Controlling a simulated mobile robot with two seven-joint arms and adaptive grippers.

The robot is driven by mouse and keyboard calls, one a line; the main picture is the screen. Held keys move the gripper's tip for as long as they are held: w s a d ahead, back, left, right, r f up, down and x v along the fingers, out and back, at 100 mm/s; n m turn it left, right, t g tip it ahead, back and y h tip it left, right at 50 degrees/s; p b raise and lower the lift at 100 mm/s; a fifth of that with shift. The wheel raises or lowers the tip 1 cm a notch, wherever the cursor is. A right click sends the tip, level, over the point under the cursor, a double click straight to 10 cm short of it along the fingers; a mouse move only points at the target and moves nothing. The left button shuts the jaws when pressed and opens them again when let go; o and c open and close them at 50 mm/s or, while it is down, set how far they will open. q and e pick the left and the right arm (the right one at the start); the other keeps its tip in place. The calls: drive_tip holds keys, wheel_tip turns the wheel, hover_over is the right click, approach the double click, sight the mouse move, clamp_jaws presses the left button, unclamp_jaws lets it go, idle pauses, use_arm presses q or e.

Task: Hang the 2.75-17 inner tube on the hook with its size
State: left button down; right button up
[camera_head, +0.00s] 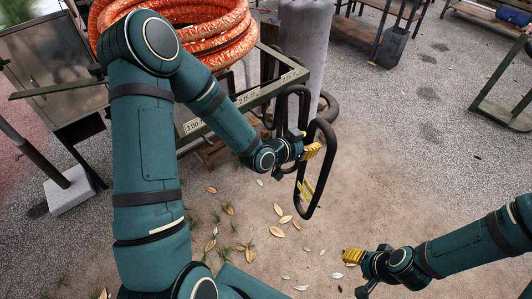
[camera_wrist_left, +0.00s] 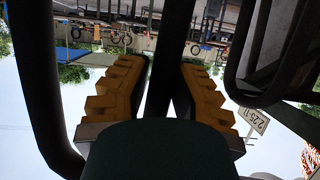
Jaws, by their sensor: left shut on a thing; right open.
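My left gripper (camera_head: 311,151) is shut on a black inner tube (camera_head: 328,150), a long narrow loop hanging upright with a yellow marking low on it. In the left wrist view the tube (camera_wrist_left: 172,55) passes between the yellow fingers (camera_wrist_left: 165,95). A second black loop (camera_head: 304,97) shows just behind, by the right end of the green rail (camera_head: 225,112). I cannot tell whether it hangs on a hook. The rail has size labels: 3.00 (camera_head: 194,125), 2.75-17 (camera_head: 249,97) and, at the right end, one reading 2.25-17 in the wrist view (camera_wrist_left: 257,121). My right gripper (camera_head: 352,257) is open and empty, low over the ground.
A grey cylinder (camera_head: 305,40) stands behind the rail. A metal cabinet (camera_head: 50,60) is at left. Sandy ground with leaves is free in front and to the right.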

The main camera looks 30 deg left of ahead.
use_arm(q)
drive_tip(key=w+a+f+n+y, duration=0.2)
drive_tip(key=a+f+n+y, duration=0.3)
drive_tip(key=n+y, duration=0.55)
drive_tip(key=s+a+r+n+g+y, duration=0.2)
drive_tip(key=s+a+n+g+y, duration=0.35)
drive_tip(key=s+n+y, duration=0.3)
drive_tip(key=w+a+f+m+b, duration=0.1)
drive_tip(key=w+a+f+b, duration=0.2)
drive_tip(key=a, duration=0.7)
drive_tip(key=shift+w+f+h+b, duration=0.15)
drive_tip(key=shift+w+h+b, duration=0.25)
drive_tip(key=shift+w, duration=0.1)
idle(0.6)
drive_tip(key=shift+a+g, duration=0.15)
drive_tip(key=shift+g, duration=0.1)
idle(0.4)
drive_tip(key=c, duration=0.9)
unclamp_jaws()
drive_tip(key=shift+o, duration=0.2)
